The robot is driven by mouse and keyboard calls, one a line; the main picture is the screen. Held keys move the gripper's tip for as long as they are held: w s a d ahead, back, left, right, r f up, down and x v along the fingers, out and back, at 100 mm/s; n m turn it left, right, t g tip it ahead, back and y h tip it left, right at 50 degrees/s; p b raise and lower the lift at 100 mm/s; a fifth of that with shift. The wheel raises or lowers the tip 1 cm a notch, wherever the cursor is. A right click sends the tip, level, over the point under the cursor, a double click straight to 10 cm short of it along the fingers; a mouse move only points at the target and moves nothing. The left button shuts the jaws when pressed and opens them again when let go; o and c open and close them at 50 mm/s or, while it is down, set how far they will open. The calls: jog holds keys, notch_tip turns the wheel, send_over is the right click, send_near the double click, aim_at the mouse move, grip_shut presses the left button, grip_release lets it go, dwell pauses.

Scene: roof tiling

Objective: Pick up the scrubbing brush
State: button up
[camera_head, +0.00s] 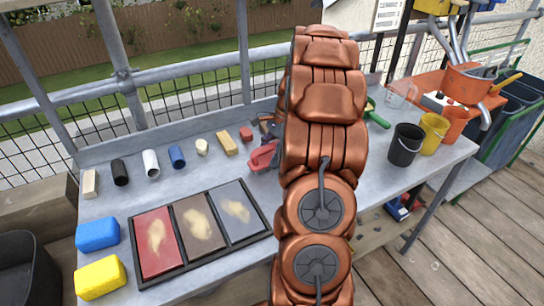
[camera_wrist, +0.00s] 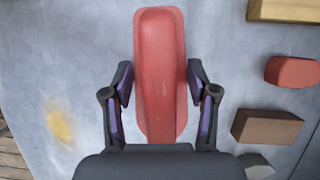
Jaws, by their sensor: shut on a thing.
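The scrubbing brush (camera_wrist: 160,60) is a long red body with rounded ends, upright in the middle of the wrist view. My gripper (camera_wrist: 159,85) has its two dark, purple-padded fingers closed on the brush's long sides. In the head view the red brush (camera_head: 264,156) shows beside the right end of the sample tray, partly hidden by my arm. My gripper (camera_head: 268,128) is mostly hidden behind the arm there. The brush's bristles are not visible. I cannot tell whether it touches the table.
A tray with red, brown and grey panels (camera_head: 178,281) lies on the grey table (camera_head: 105,195). Several small blocks and cylinders line the back. Blue (camera_head: 97,234) and yellow (camera_head: 100,278) sponges lie at left. Black (camera_head: 405,144) and yellow (camera_head: 433,133) buckets stand right.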

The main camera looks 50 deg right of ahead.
aim_at(269, 146)
jog(key=c, duration=0.4)
jog(key=shift+o, duration=0.2)
jog(key=shift+r, duration=0.15)
jog(key=shift+r+b, duration=0.35)
jog(key=shift+r, duration=1.3)
jog(key=s+a+b, duration=0.1)
jog(key=s+a, duration=0.1)
jog(key=s, duration=0.5)
jog(key=s+a+r+b, duration=0.1)
jog(key=s+a, duration=0.2)
jog(key=s, duration=0.5)
jog(key=shift+a+r, duration=0.2)
jog(key=shift+a, duration=0.05)
